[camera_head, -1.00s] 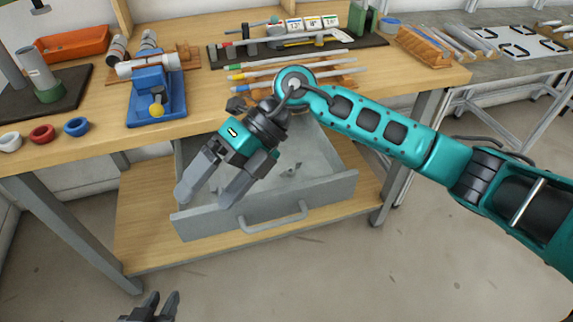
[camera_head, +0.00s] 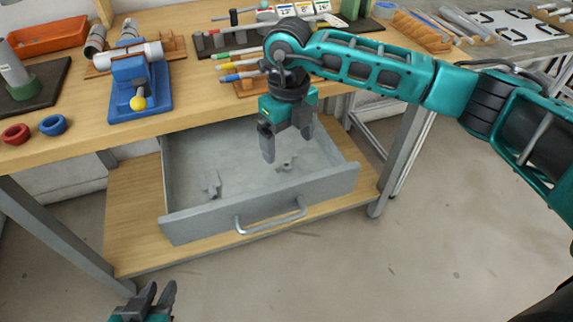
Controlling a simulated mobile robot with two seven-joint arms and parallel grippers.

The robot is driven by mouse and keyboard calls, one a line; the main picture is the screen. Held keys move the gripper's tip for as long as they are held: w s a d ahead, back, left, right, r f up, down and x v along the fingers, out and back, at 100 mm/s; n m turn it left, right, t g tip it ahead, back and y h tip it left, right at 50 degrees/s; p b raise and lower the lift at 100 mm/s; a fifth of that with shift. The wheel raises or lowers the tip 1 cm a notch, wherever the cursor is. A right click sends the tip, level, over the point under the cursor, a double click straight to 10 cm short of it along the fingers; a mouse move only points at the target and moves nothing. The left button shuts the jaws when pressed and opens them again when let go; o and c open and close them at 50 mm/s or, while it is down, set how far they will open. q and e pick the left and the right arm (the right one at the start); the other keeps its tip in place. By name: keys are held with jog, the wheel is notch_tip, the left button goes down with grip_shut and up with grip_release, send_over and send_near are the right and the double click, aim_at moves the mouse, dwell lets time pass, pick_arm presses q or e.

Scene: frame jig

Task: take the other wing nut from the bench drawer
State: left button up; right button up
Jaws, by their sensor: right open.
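The bench drawer (camera_head: 185,224) is grey and pulled open below the bench top. Two small grey pieces lie on its floor: one (camera_head: 211,184) at the left, and one (camera_head: 287,163) toward the right, which has a wing nut's shape. Both are small, and their exact form is hard to make out. My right gripper (camera_head: 288,147) points down over the drawer's right part, open and empty, its fingers just above and behind the right-hand piece. My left gripper (camera_head: 161,291) is at the bottom left edge, away from the drawer, its fingers apart with nothing visible between them.
The drawer's front wall and handle (camera_head: 272,218) face me. The bench top (camera_head: 80,133) overhangs the drawer's back. Floor in front is clear.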

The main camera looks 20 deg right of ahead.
aim_at(287, 165)
jog(key=shift+s+a+f, duration=0.1)
jog(key=shift+f, duration=1.25)
jog(key=shift+a+f, duration=0.1)
jog(key=shift+f, duration=1.2)
jog(key=c, duration=1)
